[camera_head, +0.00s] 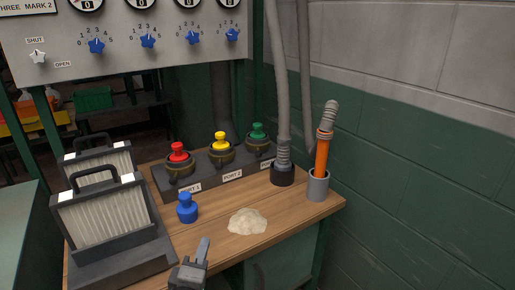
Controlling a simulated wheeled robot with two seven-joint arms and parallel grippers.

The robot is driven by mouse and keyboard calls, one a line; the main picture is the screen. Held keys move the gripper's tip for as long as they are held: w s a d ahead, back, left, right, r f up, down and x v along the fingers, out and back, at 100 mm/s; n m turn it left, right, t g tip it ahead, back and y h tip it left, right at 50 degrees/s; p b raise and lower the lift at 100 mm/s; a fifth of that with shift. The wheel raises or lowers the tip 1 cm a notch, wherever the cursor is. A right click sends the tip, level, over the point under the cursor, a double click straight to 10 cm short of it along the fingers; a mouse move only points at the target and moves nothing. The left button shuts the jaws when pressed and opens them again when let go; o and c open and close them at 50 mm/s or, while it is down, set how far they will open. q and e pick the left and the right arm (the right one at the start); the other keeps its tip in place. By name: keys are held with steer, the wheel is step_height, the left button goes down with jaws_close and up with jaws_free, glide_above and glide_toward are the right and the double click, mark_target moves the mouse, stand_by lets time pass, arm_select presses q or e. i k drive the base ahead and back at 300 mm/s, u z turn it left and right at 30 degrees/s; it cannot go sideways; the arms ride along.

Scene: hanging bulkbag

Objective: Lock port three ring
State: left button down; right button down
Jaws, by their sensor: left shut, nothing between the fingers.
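Port 3 carries a green cap (258,131) at the right end of the dark port block (164,183); a dark ring (259,148) sits around its base. Its label is partly hidden by the hose. The port 2 yellow cap (221,140) and port 1 red cap (178,151) stand to its left, each above a similar ring. I cannot tell whether the rings are locked. My left gripper (203,248) is shut and empty at the bottom of the view, in front of the bench and well short of the ports. My right gripper is not in view.
A grey hose (283,150) stands right of port 3, beside an orange-handled tool in a grey cup (318,186). Filters (105,215) stand left. A control panel (130,35) hangs above.

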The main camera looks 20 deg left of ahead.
mark_target(259, 153)
steer(key=i, duration=1.05)
